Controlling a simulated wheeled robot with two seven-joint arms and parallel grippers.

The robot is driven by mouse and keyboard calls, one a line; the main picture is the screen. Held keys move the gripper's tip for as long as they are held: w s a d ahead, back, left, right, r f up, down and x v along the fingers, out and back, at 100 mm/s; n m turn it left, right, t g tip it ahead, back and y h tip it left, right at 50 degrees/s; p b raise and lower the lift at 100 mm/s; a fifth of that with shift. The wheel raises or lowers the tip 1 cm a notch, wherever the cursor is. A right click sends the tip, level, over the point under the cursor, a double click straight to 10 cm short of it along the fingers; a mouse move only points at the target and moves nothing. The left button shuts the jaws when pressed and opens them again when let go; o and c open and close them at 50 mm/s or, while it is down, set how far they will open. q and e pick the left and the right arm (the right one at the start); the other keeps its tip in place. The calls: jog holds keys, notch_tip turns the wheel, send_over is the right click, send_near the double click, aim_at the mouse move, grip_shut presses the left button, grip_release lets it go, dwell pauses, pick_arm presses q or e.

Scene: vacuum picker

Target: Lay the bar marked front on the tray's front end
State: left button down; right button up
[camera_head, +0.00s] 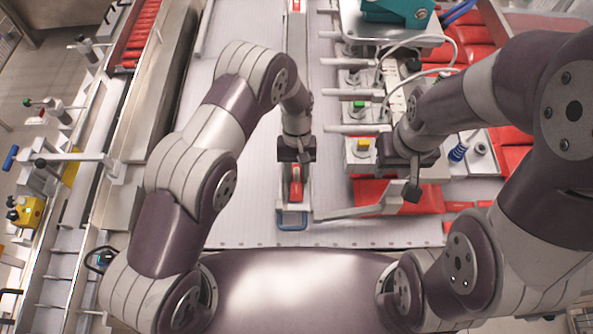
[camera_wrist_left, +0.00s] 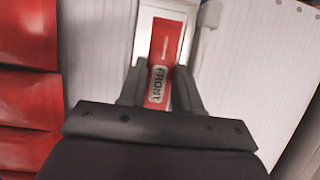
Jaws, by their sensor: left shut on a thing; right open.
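The red bar marked FRONT (camera_wrist_left: 165,50) is between the fingers of my left gripper (camera_wrist_left: 158,84), which is shut on it. In the head view the bar (camera_head: 296,189) shows as a small red strip below my left gripper (camera_head: 296,168). The tray also shows behind the bar in the left wrist view (camera_wrist_left: 146,18). I cannot tell whether the bar touches the tray. My right gripper (camera_head: 409,182) is open, right of the tray.
Red packs (camera_head: 430,200) lie under and around my right gripper. A machine with green and yellow buttons (camera_head: 361,148) stands right of the tray. A teal box (camera_head: 398,10) is at the back. The pale ribbed surface (camera_head: 235,150) left of the tray is largely clear.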

pick_arm(q)
jog(key=shift+f, duration=0.2)
jog(key=shift+w, duration=0.1)
jog(key=c, duration=0.8)
grip_release()
jog(key=shift+d, duration=0.15)
